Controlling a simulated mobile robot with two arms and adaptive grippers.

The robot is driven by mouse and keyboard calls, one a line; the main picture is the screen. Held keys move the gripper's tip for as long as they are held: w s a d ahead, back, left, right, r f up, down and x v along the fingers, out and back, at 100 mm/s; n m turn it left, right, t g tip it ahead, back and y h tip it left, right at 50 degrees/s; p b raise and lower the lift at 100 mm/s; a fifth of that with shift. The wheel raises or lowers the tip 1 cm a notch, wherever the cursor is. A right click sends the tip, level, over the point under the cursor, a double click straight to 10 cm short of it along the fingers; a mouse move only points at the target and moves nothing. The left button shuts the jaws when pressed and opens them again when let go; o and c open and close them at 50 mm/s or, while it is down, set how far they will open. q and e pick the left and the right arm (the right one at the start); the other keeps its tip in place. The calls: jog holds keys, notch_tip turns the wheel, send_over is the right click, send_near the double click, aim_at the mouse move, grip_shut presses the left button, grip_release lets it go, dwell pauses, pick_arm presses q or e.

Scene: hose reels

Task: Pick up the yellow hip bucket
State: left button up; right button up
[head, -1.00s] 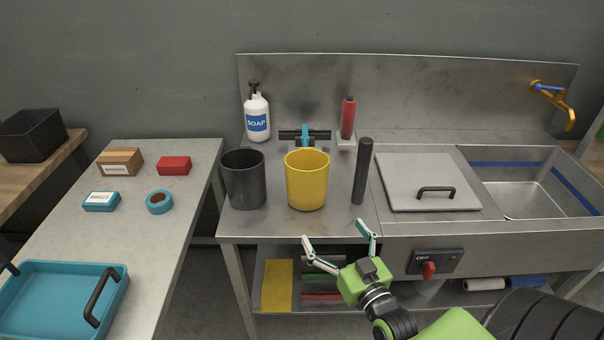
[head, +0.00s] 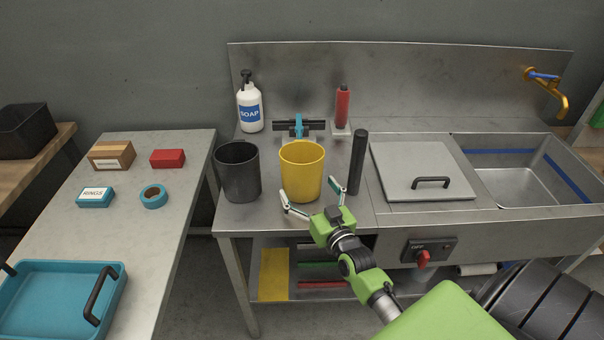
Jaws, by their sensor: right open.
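The yellow bucket (head: 302,170) stands upright on the steel counter, left of the sink unit. My right gripper (head: 311,196) is open, with its two fingers spread at the front of the bucket, one toward each side of its lower part. I cannot tell whether the fingertips touch it. My left gripper is not in view.
A dark grey bucket (head: 238,172) stands close on the left of the yellow one. A black upright cylinder (head: 358,162) stands close on the right. Behind are a soap bottle (head: 250,108), a blue and black fixture (head: 298,126) and a red bottle (head: 342,106).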

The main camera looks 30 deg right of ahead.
jog(key=shift+w+d+f, duration=0.1)
jog(key=shift+w+d, duration=0.05)
jog(key=shift+w, duration=0.45)
jog(key=shift+w+d+f, duration=0.1)
jog(key=shift+w, duration=0.5)
jog(key=shift+s+r, duration=0.1)
jog(key=c, duration=1.4)
jog(key=shift+r, duration=0.1)
